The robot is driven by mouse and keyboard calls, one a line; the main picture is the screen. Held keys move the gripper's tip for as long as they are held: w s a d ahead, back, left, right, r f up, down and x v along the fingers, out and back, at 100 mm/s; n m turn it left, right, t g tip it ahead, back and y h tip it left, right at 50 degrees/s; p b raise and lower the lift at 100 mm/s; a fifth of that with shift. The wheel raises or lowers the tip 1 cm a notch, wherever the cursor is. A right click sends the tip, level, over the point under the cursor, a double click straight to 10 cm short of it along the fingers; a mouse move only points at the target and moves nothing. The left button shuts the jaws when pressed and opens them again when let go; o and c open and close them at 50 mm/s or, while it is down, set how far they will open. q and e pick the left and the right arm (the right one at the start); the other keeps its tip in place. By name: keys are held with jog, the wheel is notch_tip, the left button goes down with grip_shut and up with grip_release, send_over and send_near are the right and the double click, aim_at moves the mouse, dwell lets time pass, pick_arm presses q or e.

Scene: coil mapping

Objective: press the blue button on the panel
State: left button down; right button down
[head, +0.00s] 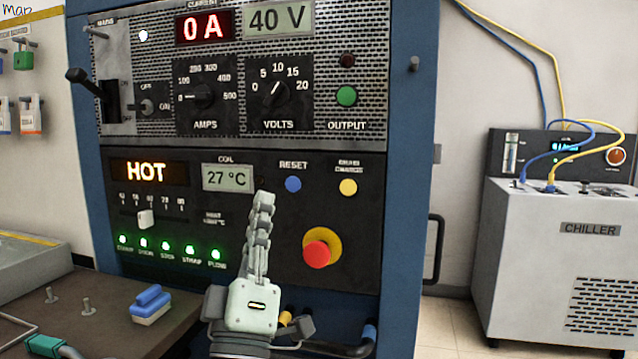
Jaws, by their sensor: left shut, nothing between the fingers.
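The blue button (293,184) sits on the black lower panel (368,240) under the label RESET. My left gripper (263,197) reaches up in front of the panel with its fingers shut and empty. Its tips are just left of the blue button and slightly lower in the picture, apart from it in this view. I cannot tell how far the tips are from the panel surface. The gripper covers part of the panel below the coil display. My right gripper is not in view.
A yellow button (348,187) is right of the blue one. A red mushroom button (317,254) on a yellow ring sticks out below. A coil display (228,177) reads 27 °C. A chiller (560,262) stands at right. A blue and white brush (151,305) lies on the bench.

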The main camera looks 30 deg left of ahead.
aim_at(293, 184)
pick_arm(q)
jog(key=shift+s+a+r, duration=0.1)
jog(key=shift+s, duration=0.05)
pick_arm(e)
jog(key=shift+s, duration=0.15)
pick_arm(q)
jog(key=shift+w+a, duration=0.35)
jog(key=shift+w, duration=1.1)
jog(key=shift+w+a, duration=0.3)
jog(key=shift+w, duration=1.15)
jog(key=shift+w+a, duration=0.35)
jog(key=shift+w, duration=1.1)
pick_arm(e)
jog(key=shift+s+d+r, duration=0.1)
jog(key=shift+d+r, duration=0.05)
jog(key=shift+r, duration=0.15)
pick_arm(q)
jog(key=shift+w, duration=0.1)
